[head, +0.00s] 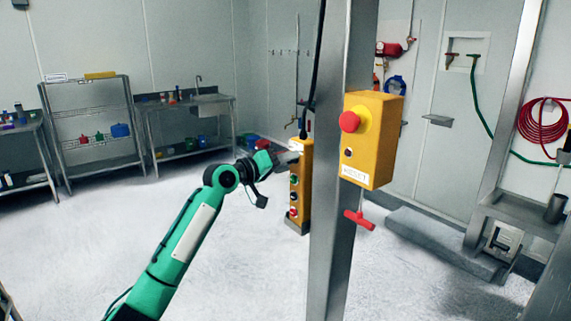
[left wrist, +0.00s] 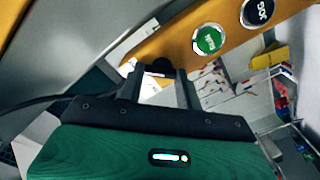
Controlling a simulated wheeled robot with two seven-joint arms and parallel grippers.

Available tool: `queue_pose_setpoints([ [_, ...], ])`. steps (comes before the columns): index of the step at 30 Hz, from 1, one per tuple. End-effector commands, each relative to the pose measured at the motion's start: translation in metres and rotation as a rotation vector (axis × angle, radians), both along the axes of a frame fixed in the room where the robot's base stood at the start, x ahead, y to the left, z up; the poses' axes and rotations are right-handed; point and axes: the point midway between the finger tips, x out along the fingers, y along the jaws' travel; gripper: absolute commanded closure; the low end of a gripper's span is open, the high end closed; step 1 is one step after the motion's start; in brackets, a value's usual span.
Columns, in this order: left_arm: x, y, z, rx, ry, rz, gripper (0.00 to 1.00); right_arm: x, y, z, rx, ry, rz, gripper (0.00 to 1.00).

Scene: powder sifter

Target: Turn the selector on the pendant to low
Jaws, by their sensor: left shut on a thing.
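The yellow pendant (head: 305,170) hangs upright from a dark cable, left of the steel post, with a column of coloured buttons on its face. My left gripper (head: 289,157) reaches its upper part from the left. In the left wrist view, the pendant (left wrist: 180,43) runs diagonally across the top, with a green button (left wrist: 208,40) and a black button (left wrist: 258,12). The left gripper's fingers (left wrist: 159,84) are shut on a dark selector knob (left wrist: 155,69) at the pendant's end. The fingers partly hide the knob, so I cannot read its setting. My right gripper is out of view.
The steel post (head: 340,230) stands just right of the pendant. It carries a yellow box (head: 371,140) with a red mushroom button, and a red T-handle (head: 359,219) is below. Benches and a rack (head: 92,120) stand along the back wall. The floor at left is open.

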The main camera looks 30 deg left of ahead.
Motion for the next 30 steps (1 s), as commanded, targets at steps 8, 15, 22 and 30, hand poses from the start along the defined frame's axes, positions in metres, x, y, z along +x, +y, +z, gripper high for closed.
queue_pose_setpoints([
  [8,0.0,0.0,-0.002,0.009,0.0,-0.001,0.88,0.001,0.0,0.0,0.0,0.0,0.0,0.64],
  [15,0.0,0.0,-0.002,0.008,0.001,-0.001,0.51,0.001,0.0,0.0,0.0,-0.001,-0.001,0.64],
  [22,0.0,0.0,-0.001,0.007,-0.001,0.0,0.43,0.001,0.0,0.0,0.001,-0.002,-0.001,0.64],
  [30,-0.013,0.006,-0.003,0.008,-0.002,0.001,0.43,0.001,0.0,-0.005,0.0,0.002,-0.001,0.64],
])
